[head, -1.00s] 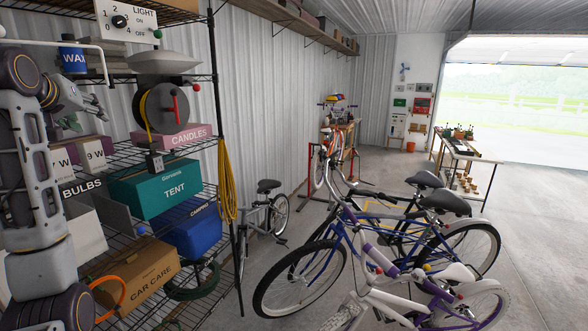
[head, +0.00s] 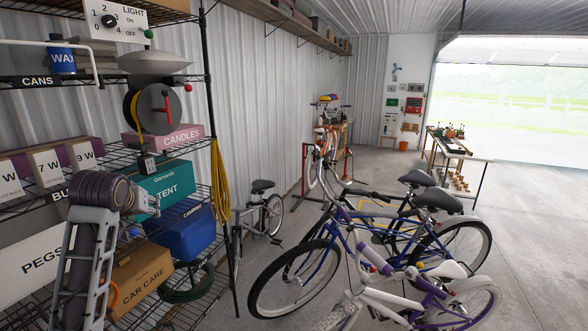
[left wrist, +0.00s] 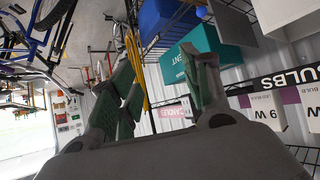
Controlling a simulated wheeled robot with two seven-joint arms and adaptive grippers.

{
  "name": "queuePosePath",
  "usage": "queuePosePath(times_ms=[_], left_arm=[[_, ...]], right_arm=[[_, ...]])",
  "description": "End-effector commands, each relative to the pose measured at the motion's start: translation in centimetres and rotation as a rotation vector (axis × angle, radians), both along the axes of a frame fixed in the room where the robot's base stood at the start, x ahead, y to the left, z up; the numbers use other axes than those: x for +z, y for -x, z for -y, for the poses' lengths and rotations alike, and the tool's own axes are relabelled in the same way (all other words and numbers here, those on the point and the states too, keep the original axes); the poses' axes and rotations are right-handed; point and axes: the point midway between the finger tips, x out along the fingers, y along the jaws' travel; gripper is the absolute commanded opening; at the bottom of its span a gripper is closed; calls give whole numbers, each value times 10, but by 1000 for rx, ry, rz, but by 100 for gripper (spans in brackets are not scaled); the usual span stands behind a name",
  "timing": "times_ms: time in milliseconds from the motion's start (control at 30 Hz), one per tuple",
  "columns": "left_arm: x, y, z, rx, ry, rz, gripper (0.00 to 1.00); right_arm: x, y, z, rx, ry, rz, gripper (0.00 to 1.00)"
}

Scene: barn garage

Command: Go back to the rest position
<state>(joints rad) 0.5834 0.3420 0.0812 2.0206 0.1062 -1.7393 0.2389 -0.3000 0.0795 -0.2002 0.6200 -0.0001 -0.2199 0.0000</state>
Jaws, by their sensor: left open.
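My left arm (head: 85,265) stands at the lower left of the head view, in front of the wire shelf. In the left wrist view my left gripper (left wrist: 163,85) has its two fingers spread apart with nothing between them. In the head view its fingers are mostly hidden behind the wrist, near the teal tent box (head: 172,184). The gripper looks clear of the boxes, but its exact distance from the shelf cannot be told. My right gripper is not in view.
The wire shelf holds a pegs box (head: 35,262), a car care box (head: 142,275), a blue camping box (head: 182,232) and bulb boxes (head: 46,172). A yellow rope (head: 220,195) hangs at its edge. Several bicycles (head: 300,275) stand to the right. Open floor (head: 535,240) lies beyond.

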Motion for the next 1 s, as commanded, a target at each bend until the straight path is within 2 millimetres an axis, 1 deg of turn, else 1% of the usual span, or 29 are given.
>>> queuePosePath(times_ms=[33,100,267,467,600,767,1000], left_arm=[[-15,3,6,-12,-5,-20,48],[-32,7,13,-27,-14,-42,48],[-71,18,28,-62,-31,-91,48],[-118,37,48,-109,-47,-153,48],[-148,53,61,-141,-56,-195,48],[-182,73,76,-177,-62,-241,48],[-227,108,99,-232,-64,-309,48]], right_arm=[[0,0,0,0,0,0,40],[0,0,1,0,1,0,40],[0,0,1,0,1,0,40],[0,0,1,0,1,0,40],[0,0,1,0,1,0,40],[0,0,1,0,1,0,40],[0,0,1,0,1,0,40]])
